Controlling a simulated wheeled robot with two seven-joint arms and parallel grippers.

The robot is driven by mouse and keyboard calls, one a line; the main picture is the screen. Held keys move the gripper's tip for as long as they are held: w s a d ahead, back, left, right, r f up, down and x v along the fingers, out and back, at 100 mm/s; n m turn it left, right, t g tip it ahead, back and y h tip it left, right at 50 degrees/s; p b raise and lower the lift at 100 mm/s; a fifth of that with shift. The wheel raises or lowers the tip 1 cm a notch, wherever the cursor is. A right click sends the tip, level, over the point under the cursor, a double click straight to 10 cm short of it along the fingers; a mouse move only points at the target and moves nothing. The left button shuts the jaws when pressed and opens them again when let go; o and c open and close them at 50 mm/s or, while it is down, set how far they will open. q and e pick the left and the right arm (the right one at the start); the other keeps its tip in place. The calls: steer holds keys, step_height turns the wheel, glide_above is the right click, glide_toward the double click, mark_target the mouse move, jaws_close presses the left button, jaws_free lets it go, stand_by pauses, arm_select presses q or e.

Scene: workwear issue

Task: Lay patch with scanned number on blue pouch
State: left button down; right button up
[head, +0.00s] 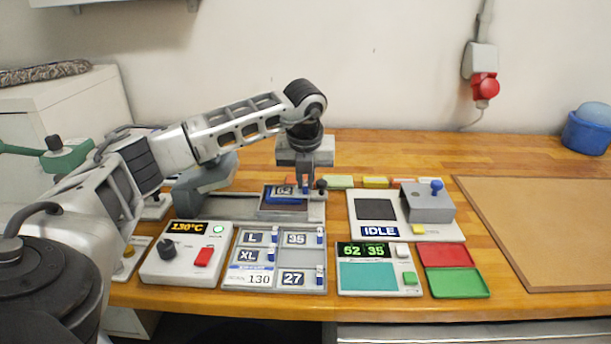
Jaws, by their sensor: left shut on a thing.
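My left gripper (304,187) points down over the press bed at the middle of the bench, shut on a small dark patch (284,191) with a white number that looks like 62. The patch is over or on a blue pouch (282,201) in the dark bed; I cannot tell whether they touch. The scanner unit's display (363,250) shows green digits like 62 and 35. A patch rack (275,258) holds patches L, XL, 35 and 27, with 130 on a white strip at the lower left. My right gripper is not in view.
A 130°C control box (187,254) stands left of the rack. Behind the scanner unit is a device reading IDLE (380,231). A red tray (443,255) and a green tray (458,283) lie to its right. A brown mat (555,230) lies clear at far right.

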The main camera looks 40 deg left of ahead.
arm_select(q)
steer(key=c, duration=1.9)
jaws_free()
steer(key=shift+f, duration=0.15)
steer(key=shift+c, duration=0.2)
steer(key=o, duration=0.4)
steer(key=shift+r, duration=0.6)
steer(key=b+v, duration=0.1)
steer(key=v, duration=1)
steer(key=shift+s+d+r, duration=0.1)
